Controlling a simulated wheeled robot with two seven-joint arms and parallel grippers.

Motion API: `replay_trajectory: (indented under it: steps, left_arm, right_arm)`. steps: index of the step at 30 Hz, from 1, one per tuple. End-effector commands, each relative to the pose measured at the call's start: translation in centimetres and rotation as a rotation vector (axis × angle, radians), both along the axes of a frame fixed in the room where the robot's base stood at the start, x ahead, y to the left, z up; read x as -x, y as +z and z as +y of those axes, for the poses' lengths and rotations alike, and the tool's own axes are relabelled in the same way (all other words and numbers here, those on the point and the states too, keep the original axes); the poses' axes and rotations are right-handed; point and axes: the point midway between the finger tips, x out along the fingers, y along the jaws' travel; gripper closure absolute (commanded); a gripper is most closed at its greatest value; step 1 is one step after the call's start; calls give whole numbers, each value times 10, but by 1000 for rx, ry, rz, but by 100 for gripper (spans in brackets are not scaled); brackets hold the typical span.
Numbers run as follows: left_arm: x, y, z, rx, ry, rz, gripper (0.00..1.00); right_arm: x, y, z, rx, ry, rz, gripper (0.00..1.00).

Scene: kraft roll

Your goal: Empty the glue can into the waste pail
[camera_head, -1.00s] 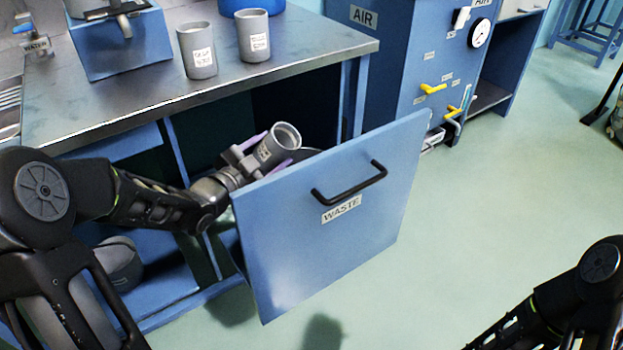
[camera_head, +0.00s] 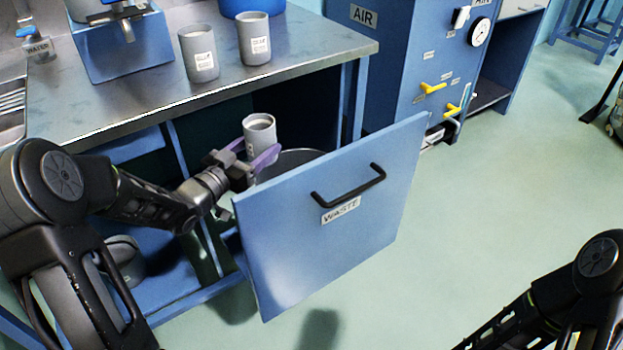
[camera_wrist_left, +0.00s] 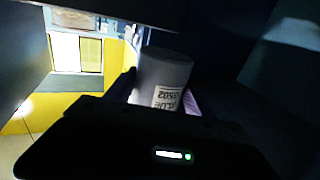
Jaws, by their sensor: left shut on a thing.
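My left gripper (camera_head: 258,160) is shut on a grey glue can (camera_head: 260,133) with a white label. The can stands close to upright, its open top facing up toward the head camera. The can's label also shows in the left wrist view (camera_wrist_left: 168,97). The can is above and beside the rim of the waste pail (camera_head: 300,157), which sits behind the tilted-out blue door marked WASTE (camera_head: 330,240). Most of the pail is hidden by this door. Of my right arm only a part shows at the lower right; its gripper is out of view.
Two more grey cans (camera_head: 199,54) (camera_head: 254,38) stand on the metal worktop (camera_head: 330,45) above. A blue dispenser (camera_head: 120,45) stands at the worktop's left. A blue AIR cabinet (camera_head: 400,60) with yellow handles is at the right.

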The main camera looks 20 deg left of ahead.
Motion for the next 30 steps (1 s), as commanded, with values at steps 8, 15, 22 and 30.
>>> replay_trajectory:
  steps: [8,15,22,30]
  left_arm:
    - [0,16,0,-1,0,-1,89]
    - [0,40,0,-2,0,-1,89]
    - [0,40,0,-1,0,0,89]
    - [0,40,0,-2,0,-1,89]
  right_arm:
    - [0,12,0,0,0,0,64]
    - [0,27,0,0,0,0,64]
    - [0,27,0,0,0,0,64]
    - [0,27,0,0,0,0,64]
